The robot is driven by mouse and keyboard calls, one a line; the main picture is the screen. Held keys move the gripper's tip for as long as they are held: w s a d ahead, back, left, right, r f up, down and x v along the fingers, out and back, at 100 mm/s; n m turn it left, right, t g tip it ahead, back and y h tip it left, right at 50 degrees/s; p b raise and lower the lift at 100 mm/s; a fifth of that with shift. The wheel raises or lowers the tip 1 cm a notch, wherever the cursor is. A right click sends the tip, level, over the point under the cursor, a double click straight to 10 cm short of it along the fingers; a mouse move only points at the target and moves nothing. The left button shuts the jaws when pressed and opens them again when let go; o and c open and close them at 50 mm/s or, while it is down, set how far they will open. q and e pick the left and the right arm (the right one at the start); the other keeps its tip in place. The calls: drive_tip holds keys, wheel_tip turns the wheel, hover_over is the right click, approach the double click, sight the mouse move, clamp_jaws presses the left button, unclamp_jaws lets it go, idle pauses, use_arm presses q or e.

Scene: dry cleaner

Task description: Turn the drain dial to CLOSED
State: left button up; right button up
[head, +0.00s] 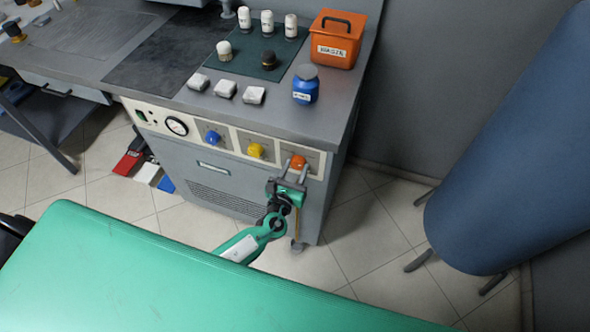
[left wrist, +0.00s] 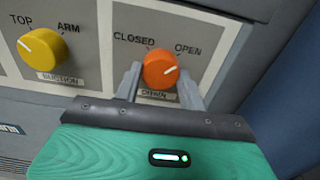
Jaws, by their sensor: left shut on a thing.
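The orange drain dial (head: 298,162) sits at the right end of the cabinet's control panel. In the left wrist view the dial (left wrist: 158,69) has CLOSED printed at its upper left and OPEN at its upper right. Its white mark slants up and right, toward OPEN. My left gripper (head: 293,171) is shut on the dial, one finger on each side; the fingers (left wrist: 160,82) cover part of its label below. My right gripper is not in view.
A yellow dial (head: 256,151) and a blue dial (head: 212,138) are left of the drain dial. Above, the worktop holds a blue bottle (head: 305,85), an orange box (head: 337,38) and white blocks (head: 225,90). A large blue padded form (head: 500,160) stands at the right.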

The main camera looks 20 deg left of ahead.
use_arm(q)
drive_tip(key=shift+f+n+b, duration=0.25)
drive_tip(key=shift+n+b, duration=0.55)
drive_tip(key=shift+b, duration=0.15)
drive_tip(key=n+b, duration=0.6)
drive_tip(key=n, duration=0.1)
drive_tip(key=shift+b, duration=0.3)
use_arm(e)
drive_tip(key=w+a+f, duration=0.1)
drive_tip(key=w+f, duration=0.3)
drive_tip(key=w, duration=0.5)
use_arm(q)
drive_tip(key=n+b, duration=0.1)
drive_tip(key=n, duration=0.1)
drive_tip(key=shift+d+n+b, duration=0.1)
drive_tip(key=shift+n+b, duration=0.2)
drive_tip(key=shift+b, duration=0.1)
drive_tip(key=n+b, duration=0.2)
drive_tip(key=n, duration=0.2)
drive_tip(key=shift+r, duration=0.2)
drive_tip(key=shift+r+n+b, duration=0.1)
drive_tip(key=shift+n+b, duration=0.25)
drive_tip(key=shift+n, duration=1.05)
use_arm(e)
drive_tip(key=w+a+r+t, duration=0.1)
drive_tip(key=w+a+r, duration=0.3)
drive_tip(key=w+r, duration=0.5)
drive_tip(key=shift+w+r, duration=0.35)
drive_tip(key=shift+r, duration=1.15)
